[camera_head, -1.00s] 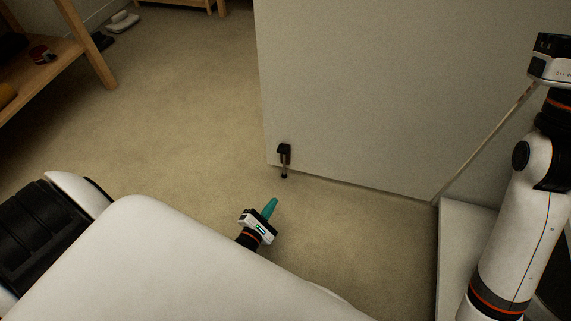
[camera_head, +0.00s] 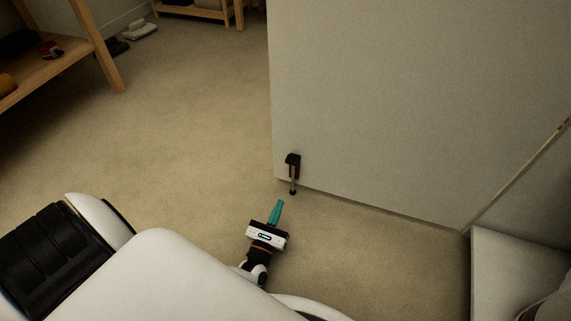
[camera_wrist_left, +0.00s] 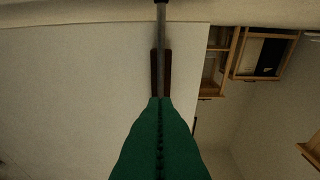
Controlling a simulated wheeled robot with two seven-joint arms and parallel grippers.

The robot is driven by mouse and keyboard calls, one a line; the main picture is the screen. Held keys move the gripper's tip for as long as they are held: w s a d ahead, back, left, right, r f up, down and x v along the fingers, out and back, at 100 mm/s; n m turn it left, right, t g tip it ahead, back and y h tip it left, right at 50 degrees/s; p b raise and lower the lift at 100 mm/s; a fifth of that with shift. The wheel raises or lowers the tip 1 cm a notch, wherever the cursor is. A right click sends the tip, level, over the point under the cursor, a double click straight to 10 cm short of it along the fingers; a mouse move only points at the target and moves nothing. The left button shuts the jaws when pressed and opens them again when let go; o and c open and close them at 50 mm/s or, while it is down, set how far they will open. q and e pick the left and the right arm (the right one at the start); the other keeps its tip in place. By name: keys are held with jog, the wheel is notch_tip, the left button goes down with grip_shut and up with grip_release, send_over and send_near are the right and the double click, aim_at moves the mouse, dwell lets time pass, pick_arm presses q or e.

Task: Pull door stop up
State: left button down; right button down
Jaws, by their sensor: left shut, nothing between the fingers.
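The door stop (camera_head: 293,170) is a dark bracket with a thin metal rod, fixed low on the white door (camera_head: 400,110) near its left bottom corner. The rod points down and its dark tip is close to the floor. My left gripper (camera_head: 277,207) has teal fingers, is shut and empty, and is just below and left of the door stop, apart from it in the head view. In the left wrist view the shut green fingers (camera_wrist_left: 160,105) line up with the rod of the door stop (camera_wrist_left: 161,45); whether they touch cannot be told. My right gripper is not in view.
Beige carpet (camera_head: 190,120) is clear to the left of the door. A wooden shelf (camera_head: 80,50) with items stands at the upper left, with shoes (camera_head: 138,30) behind it. A white ledge (camera_head: 510,265) is at the lower right.

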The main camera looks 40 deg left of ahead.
aim_at(293, 160)
pick_arm(q)
jog(key=w+a+r+b, duration=0.2)
jog(key=w+r, duration=0.4)
jog(key=w, duration=0.3)
jog(key=shift+a+r, duration=0.15)
notch_tip(293, 160, up, 4)
jog(key=p, duration=0.2)
jog(key=shift+p, duration=0.3)
jog(key=shift+w+f, duration=0.1)
jog(key=shift+f, duration=0.1)
